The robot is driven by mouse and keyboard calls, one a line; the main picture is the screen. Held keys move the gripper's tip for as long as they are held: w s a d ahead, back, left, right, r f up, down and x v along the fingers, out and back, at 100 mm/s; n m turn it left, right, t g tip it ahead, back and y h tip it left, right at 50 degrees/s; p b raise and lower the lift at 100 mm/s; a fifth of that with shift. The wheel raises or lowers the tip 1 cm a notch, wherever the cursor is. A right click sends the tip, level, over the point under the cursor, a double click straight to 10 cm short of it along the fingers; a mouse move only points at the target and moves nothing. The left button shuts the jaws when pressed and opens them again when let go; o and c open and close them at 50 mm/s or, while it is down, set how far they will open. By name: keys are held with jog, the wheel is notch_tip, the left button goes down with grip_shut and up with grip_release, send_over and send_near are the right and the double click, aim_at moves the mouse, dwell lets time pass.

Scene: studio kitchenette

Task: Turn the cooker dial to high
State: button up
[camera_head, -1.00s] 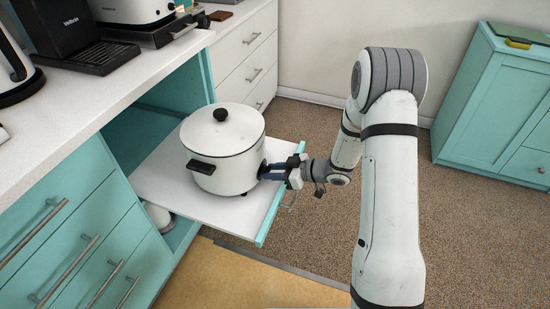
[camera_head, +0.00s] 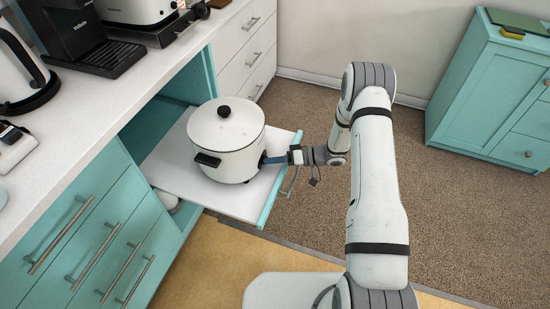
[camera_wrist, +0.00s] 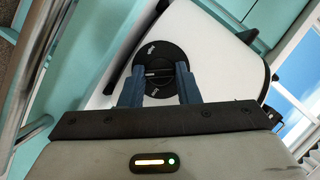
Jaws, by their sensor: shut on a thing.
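The white cooker (camera_head: 226,160) with a black-knobbed lid stands upright on the pulled-out shelf (camera_head: 180,175). Its round black dial (camera_wrist: 160,58) shows in the wrist view on the cooker's white side, with small white marks on its face and a bar across the middle. My gripper (camera_head: 268,160) reaches the cooker's right side in the head view. In the wrist view my gripper (camera_wrist: 160,84) has its two blue fingers on either side of the dial's bar, shut on it. The fingers hide the lower edges of the dial. The marks are too small to read.
A coffee machine (camera_head: 88,45), a kettle (camera_head: 22,70) and a toaster (camera_head: 140,8) stand on the white counter (camera_head: 85,105). The teal shelf edge and its handle (camera_head: 292,180) lie just below my gripper. A teal cabinet (camera_head: 490,90) stands at the right, with open floor between.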

jog(key=shift+s+f+m+g, duration=0.15)
jog(key=shift+m+g, duration=0.15)
jog(key=shift+m, duration=0.1)
dwell(0.3)
jog(key=o, duration=1)
jog(key=shift+c, duration=0.2)
jog(key=v, duration=0.7)
jog(key=shift+d, duration=0.4)
